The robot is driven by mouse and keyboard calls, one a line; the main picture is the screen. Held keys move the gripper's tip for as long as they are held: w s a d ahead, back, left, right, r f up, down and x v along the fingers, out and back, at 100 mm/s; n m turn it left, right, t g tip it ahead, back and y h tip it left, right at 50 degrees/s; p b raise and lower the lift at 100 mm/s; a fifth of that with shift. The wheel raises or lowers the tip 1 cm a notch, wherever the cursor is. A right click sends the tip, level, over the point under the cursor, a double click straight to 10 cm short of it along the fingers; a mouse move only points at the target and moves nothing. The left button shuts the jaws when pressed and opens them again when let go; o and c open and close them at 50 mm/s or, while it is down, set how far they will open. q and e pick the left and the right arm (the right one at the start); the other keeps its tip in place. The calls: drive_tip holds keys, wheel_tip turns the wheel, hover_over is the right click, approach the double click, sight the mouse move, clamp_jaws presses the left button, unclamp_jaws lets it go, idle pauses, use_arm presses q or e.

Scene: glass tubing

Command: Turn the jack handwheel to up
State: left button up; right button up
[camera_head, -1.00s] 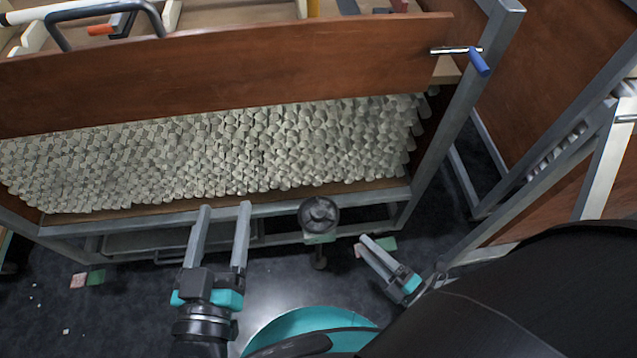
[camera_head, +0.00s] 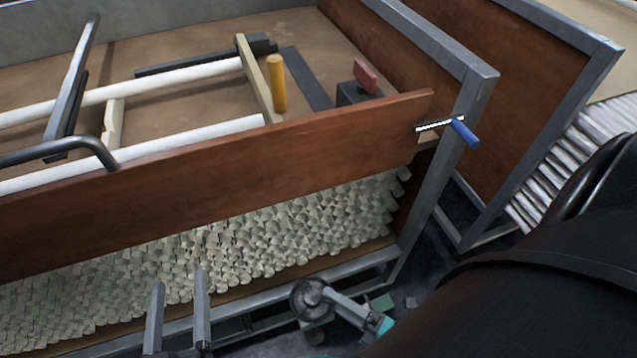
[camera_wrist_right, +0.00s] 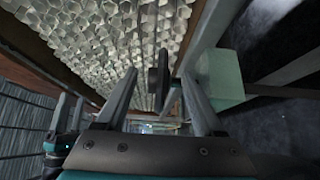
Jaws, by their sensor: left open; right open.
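The dark round jack handwheel (camera_head: 306,298) sits low at the front of the steel frame, on a pale green mount. My right gripper (camera_head: 328,292) reaches in from the right, its fingers at the wheel's right side and partly overlapping it. In the right wrist view, the wheel (camera_wrist_right: 163,76) shows nearly edge-on between the open fingertips (camera_wrist_right: 158,82); contact cannot be told. The pale green block (camera_wrist_right: 222,78) stands just right of the fingers. My left gripper (camera_head: 180,282) is open and empty at the lower left, in front of the bench's lower rail, well left of the wheel.
A brown wooden panel (camera_head: 230,180) runs above a stack of glass tubing (camera_head: 225,245). A blue-handled crank (camera_head: 465,133) sticks out at the panel's right end. A steel post (camera_head: 450,165) stands behind the wheel's right. White tubes (camera_head: 195,140) lie on the bench top.

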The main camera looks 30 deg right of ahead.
sight(319, 291)
drive_tip(key=shift+x, duration=2.15)
clamp_jaws()
